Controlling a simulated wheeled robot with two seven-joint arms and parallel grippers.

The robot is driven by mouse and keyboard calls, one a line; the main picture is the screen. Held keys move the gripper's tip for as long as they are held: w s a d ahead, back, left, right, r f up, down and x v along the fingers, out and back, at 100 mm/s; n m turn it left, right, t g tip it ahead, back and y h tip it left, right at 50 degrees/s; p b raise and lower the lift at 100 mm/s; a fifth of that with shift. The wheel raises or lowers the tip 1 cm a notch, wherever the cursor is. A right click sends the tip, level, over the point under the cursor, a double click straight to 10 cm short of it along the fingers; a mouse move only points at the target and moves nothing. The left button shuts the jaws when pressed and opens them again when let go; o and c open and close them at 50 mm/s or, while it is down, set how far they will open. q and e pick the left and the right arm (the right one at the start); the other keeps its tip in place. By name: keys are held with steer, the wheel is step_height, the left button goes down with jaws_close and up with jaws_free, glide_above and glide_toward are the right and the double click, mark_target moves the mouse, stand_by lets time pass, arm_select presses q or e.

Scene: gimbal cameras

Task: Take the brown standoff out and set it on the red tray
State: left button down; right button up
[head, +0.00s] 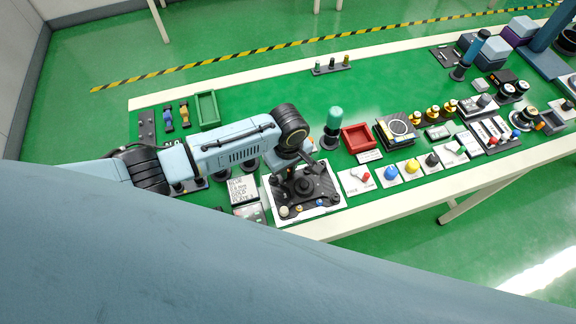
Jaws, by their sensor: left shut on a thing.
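My left gripper (313,164) reaches down over the black gimbal assembly (304,187) on its white mat (335,203). It is shut on a small part at the assembly's back right, most likely the brown standoff, which is too small and too covered by the fingers to make out clearly. The empty red tray (359,138) stands to the right of the gripper, a short way behind the white mat. My right gripper is not in view.
A teal-topped driver (333,122) stands upright between the gripper and the red tray. A green tray (207,109) lies at the back left. Blue (390,172) and yellow (412,166) knobs line the front edge at right. The table's back middle is mostly clear.

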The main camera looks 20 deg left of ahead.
arm_select(q)
steer(key=shift+n+p, duration=1.65)
steer(key=shift+n, duration=0.15)
steer(key=shift+r+n+p, duration=0.1)
steer(key=shift+n+p, duration=1.15)
steer(key=shift+n, duration=0.55)
steer(key=shift+r+p, duration=1.45)
steer(key=shift+p, duration=0.1)
